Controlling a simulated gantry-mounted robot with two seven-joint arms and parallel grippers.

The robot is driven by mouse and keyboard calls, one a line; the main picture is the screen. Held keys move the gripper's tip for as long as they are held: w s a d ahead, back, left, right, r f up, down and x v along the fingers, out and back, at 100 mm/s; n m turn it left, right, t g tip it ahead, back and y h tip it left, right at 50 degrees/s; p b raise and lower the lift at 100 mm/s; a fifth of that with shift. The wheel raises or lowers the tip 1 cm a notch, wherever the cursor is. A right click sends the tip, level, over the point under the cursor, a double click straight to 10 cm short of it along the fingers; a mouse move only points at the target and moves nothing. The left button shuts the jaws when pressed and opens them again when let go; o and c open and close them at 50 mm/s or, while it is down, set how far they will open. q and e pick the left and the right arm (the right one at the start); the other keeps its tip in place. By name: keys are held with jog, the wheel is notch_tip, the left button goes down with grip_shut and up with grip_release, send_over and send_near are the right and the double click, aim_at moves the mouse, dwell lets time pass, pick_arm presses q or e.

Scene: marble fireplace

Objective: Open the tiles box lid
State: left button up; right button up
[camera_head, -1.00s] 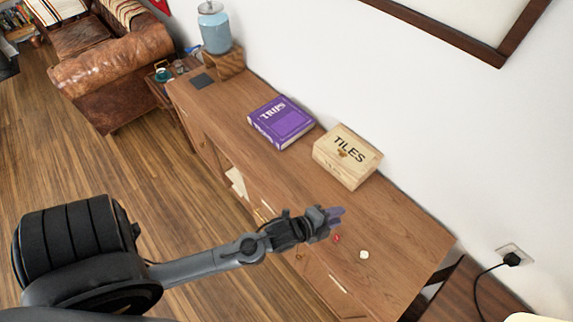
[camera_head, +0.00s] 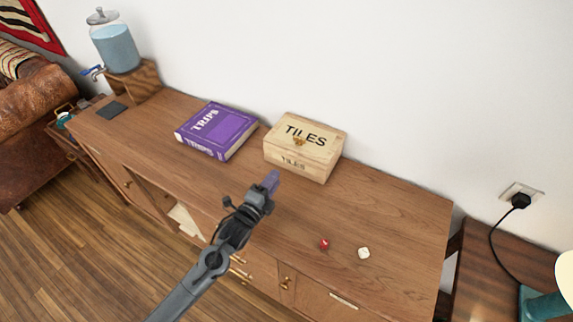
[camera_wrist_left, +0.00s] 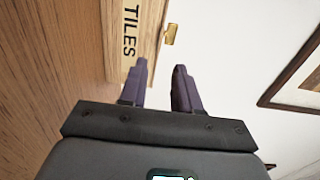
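My right gripper is in neither view.
A purple "TRIPS" book (camera_head: 216,129) lies left of the box. A red die (camera_head: 324,244) and a white die (camera_head: 364,253) lie near the front right. A glass drink dispenser (camera_head: 115,45) stands on a wooden stand at the far left.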

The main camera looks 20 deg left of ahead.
aim_at(291, 155)
pick_arm(q)
jog(key=w, duration=0.3)
jog(key=w+d+b, duration=0.1)
jog(key=w, duration=0.6)
jog(key=shift+w+d+b, duration=0.1)
jog(key=shift+d+b, duration=0.05)
jog(key=shift+b, duration=0.15)
jog(key=shift+c, duration=0.5)
jog(key=c, duration=0.5)
dwell(0.5)
